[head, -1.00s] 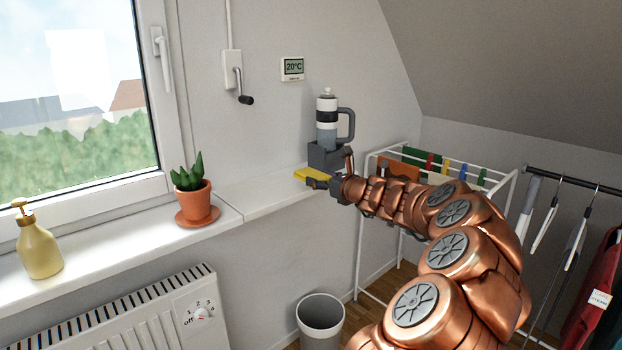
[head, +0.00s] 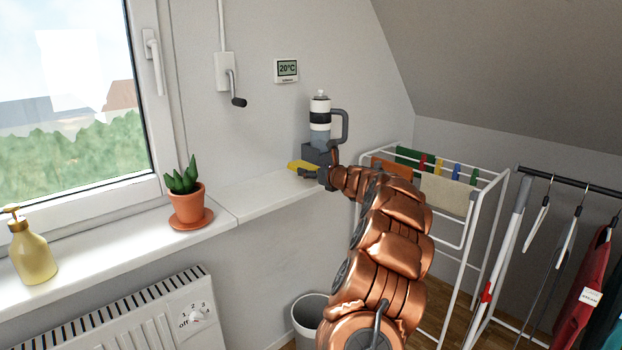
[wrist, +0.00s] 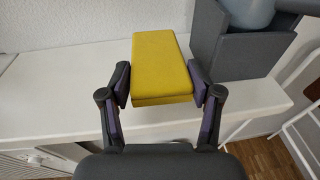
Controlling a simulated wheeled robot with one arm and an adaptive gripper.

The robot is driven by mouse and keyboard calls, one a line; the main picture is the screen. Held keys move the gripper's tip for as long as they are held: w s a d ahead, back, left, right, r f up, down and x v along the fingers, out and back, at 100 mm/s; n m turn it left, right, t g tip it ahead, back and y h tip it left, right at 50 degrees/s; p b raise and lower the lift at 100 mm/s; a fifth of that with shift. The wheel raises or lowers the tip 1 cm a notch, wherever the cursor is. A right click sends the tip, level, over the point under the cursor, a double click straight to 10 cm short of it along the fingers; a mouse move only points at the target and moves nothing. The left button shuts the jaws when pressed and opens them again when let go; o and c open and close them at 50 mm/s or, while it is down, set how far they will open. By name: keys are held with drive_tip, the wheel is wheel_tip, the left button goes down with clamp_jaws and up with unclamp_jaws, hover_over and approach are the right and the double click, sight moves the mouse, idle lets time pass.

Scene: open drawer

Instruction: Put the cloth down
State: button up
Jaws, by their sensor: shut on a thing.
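The cloth is a yellow, block-shaped piece (wrist: 162,66), seen between my gripper's fingers in the wrist view. In the head view the cloth (head: 301,166) shows as a small yellow strip above the far end of the white shelf (head: 262,198). My gripper (wrist: 160,92) is shut on the cloth, one finger at each side of its near end. In the head view my gripper (head: 312,174) is at the shelf's far end, partly hiding the cloth. Whether the cloth touches the shelf I cannot tell.
A grey holder (head: 316,153) with a bottle-like device (head: 320,122) stands close to the right of the cloth. A potted plant (head: 188,204) and a soap dispenser (head: 32,256) stand to the left. The shelf between plant and gripper is clear. A drying rack (head: 478,215) stands right.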

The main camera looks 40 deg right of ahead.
sight(311, 183)
drive_tip(key=shift+w+d+r, duration=0.1)
drive_tip(key=shift+w+d, duration=0.25)
drive_tip(key=shift+w, duration=0.1)
drive_tip(key=shift+w+d+f, duration=0.1)
drive_tip(key=shift+w+f, duration=0.15)
drive_tip(key=shift+f+b, duration=0.3)
drive_tip(key=shift+f, duration=1.3)
drive_tip(key=shift+f, duration=0.1)
drive_tip(key=o, duration=1.1)
drive_tip(key=shift+c, duration=0.2)
drive_tip(key=shift+s, duration=0.15)
drive_tip(key=v, duration=1.2)
